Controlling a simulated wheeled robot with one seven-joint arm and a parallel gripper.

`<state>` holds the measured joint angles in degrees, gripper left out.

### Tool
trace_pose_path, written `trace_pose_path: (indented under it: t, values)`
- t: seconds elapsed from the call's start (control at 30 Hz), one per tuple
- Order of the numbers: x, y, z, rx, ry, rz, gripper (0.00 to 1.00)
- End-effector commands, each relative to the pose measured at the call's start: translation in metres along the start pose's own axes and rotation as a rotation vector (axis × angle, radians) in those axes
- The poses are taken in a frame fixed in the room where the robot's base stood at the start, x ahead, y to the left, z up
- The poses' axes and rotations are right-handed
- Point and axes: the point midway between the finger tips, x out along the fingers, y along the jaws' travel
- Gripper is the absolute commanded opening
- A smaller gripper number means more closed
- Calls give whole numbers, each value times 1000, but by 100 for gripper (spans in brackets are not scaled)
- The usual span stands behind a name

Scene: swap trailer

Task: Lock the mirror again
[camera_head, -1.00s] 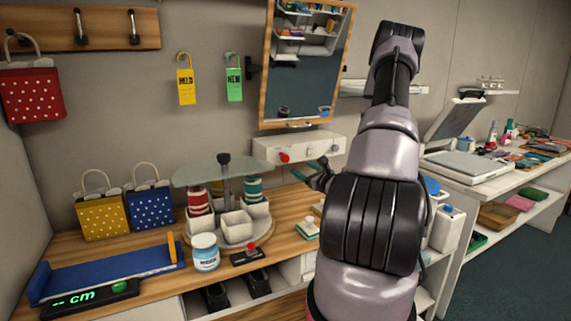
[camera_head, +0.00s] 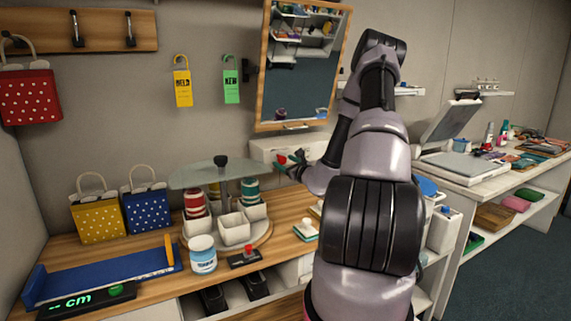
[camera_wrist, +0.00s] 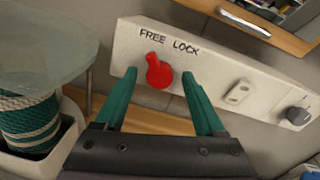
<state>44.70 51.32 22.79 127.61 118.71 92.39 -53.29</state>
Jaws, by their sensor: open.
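The mirror (camera_head: 303,75) hangs in a wooden frame on the wall, tilted a little. Below it is a white panel (camera_head: 262,148), mounted under the mirror. In the wrist view the panel (camera_wrist: 215,65) bears the words FREE and LOCK above a red knob (camera_wrist: 159,74). The knob's narrow end points up, nearer FREE than LOCK. My gripper (camera_wrist: 157,78) has its two green fingers open, one on each side of the knob; I cannot tell whether either touches it. In the head view my gripper (camera_head: 291,160) is at the panel, partly covering it.
A grey dial (camera_wrist: 294,115) and a small light fitting (camera_wrist: 238,92) sit farther right on the panel. A glass-topped carousel (camera_head: 222,172) with spools and white cups stands close to the left.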

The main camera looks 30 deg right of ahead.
Motion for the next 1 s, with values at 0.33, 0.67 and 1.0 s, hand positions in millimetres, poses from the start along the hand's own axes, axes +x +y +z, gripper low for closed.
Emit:
trace_pose_path:
  t: [0.33,0.67,1.0]
  values:
    - [0,0,0,0,0,0,0]
    - [0,0,-1,57,-1,0,0]
    - [-1,1,-1,306,-12,-3,0]
